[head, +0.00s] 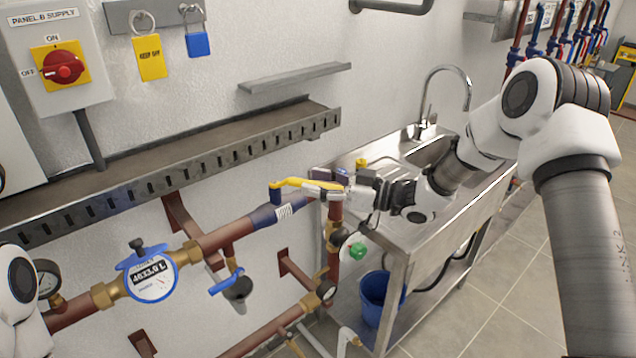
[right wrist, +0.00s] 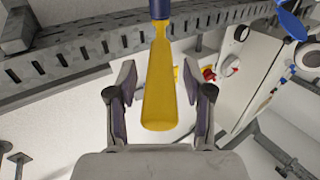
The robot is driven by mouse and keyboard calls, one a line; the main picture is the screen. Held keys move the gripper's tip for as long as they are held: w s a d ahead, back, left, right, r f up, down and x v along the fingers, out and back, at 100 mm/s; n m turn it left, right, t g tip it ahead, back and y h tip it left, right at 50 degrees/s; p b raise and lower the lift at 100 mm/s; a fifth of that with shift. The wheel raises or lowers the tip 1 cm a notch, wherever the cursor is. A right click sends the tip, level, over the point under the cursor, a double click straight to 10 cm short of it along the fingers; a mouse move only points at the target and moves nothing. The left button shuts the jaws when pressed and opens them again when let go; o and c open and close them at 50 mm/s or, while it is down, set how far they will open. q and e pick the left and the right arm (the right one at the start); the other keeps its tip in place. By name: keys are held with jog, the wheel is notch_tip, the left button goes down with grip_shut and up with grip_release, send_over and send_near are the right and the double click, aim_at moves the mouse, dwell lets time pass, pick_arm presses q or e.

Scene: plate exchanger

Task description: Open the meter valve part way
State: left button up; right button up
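A yellow lever handle (head: 300,183) on a blue hub sits above the blue valve body (head: 268,214) on the copper pipe, right of the round blue-and-white meter (head: 152,275). The lever points right toward my right gripper (head: 328,184). In the right wrist view the yellow lever (right wrist: 160,85) runs between the two fingers of my right gripper (right wrist: 161,95), with gaps on both sides. That gripper is open and not closed on the lever. My left gripper is outside the views; only part of my left arm shows.
A slotted metal tray (head: 180,165) runs along the wall above the pipe. A small blue-handled valve (head: 228,284) hangs below the pipe. A steel sink bench (head: 420,225) stands under my right arm, with a blue bucket (head: 378,296) below. A green knob (head: 357,251) is nearby.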

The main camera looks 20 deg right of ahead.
jog(key=v, duration=1.2)
jog(key=s+a+f+m+g+h, duration=0.2)
jog(key=s+a+f, duration=0.3)
jog(key=f, duration=0.5)
jog(key=s+a+f+m+g+h, duration=0.25)
jog(key=s+a+f, duration=0.25)
jog(key=f, duration=0.6)
jog(key=s+a+f+m+g+h, duration=0.1)
jog(key=s+a+f+m+g, duration=0.3)
jog(key=f, duration=0.6)
jog(key=s+d+f+m+g+h, duration=0.1)
jog(key=s+d+f+h, duration=0.1)
jog(key=s, duration=0.6)
jog(key=s+d+f+m+g+h, duration=0.1)
jog(key=s+d+f+g+h, duration=0.1)
jog(key=s+d+h, duration=0.3)
jog(key=s+f+h, duration=0.1)
jog(key=s, duration=0.3)
jog(key=shift+d+f+b, duration=0.3)
jog(key=shift+b, duration=0.05)
